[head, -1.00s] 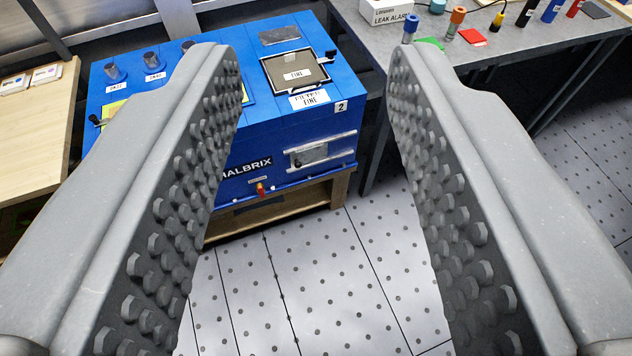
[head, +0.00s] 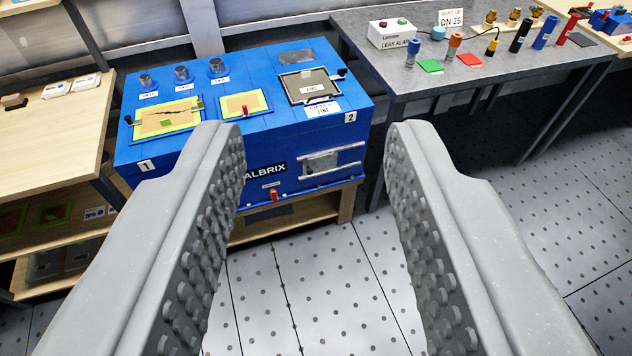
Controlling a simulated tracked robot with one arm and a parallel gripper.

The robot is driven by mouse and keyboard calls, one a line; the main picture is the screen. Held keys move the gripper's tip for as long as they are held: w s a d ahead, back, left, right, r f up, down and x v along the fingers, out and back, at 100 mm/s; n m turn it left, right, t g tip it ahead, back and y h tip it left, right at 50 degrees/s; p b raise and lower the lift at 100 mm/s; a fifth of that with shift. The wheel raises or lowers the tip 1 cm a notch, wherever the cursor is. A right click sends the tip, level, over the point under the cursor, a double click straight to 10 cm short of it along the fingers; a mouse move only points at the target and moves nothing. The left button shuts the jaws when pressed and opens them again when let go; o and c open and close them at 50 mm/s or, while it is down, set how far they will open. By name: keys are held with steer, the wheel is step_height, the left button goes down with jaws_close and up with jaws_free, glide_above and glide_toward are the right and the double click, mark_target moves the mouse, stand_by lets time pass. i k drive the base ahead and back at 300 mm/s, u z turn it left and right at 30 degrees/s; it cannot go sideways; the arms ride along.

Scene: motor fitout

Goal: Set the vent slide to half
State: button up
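A blue machine box (head: 225,150) marked HALBRIX stands ahead of me. On its front face, at the right, a grey metal plate (head: 320,163) sits between two horizontal silver rails; it looks like the vent slide. The plate sits toward the left part of the rails, and its exact setting is too small to read. My gripper (head: 314,128) is wide open and empty. Its two studded grey fingers are on either side in the foreground, apart from the box. The left finger hides part of the box front and the start of its lettering.
A small red-tipped valve (head: 274,195) sits low on the box front. The grey bench (head: 375,25) at right carries a leak alarm box (head: 393,35) and several coloured cylinders. A wooden table (head: 55,125) stands at left. The perforated floor (head: 310,280) before the box is clear.

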mark_target(318, 165)
steer(key=u, duration=0.1)
steer(key=i, duration=0.9)
steer(key=z, duration=0.1)
